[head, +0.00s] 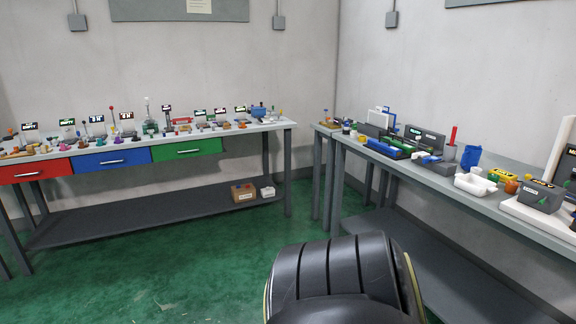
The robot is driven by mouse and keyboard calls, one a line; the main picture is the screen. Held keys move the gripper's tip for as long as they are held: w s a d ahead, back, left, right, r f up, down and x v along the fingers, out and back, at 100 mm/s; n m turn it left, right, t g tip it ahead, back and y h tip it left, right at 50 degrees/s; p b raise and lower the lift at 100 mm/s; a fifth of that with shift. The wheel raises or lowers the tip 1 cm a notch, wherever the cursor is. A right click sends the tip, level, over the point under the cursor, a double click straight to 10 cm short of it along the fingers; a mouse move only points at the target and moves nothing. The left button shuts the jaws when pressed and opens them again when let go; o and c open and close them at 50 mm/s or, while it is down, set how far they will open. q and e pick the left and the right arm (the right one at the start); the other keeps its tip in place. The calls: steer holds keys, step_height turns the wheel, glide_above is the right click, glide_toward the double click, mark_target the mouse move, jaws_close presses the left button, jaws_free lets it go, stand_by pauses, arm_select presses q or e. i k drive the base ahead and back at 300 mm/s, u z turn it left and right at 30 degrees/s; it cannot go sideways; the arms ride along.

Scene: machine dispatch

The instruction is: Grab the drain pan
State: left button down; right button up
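I cannot tell for certain which object is the drain pan. A white, low, open-looking piece (475,184) lies near the front edge of the right bench. A small white container (267,191) sits on the lower shelf of the left bench, beside a brown box (243,192). Either is too small to identify surely. Neither of my grippers shows in the head view.
The left bench (270,126) has red, blue and green drawers and many small items. The right bench (510,206) is crowded with devices. A large dark ribbed shape hides floor at bottom middle. Green floor (200,250) lies open at left.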

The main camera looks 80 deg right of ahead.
mark_target(475, 185)
steer(key=z, duration=4)
steer(key=i, duration=1.25)
steer(key=z, duration=0.15)
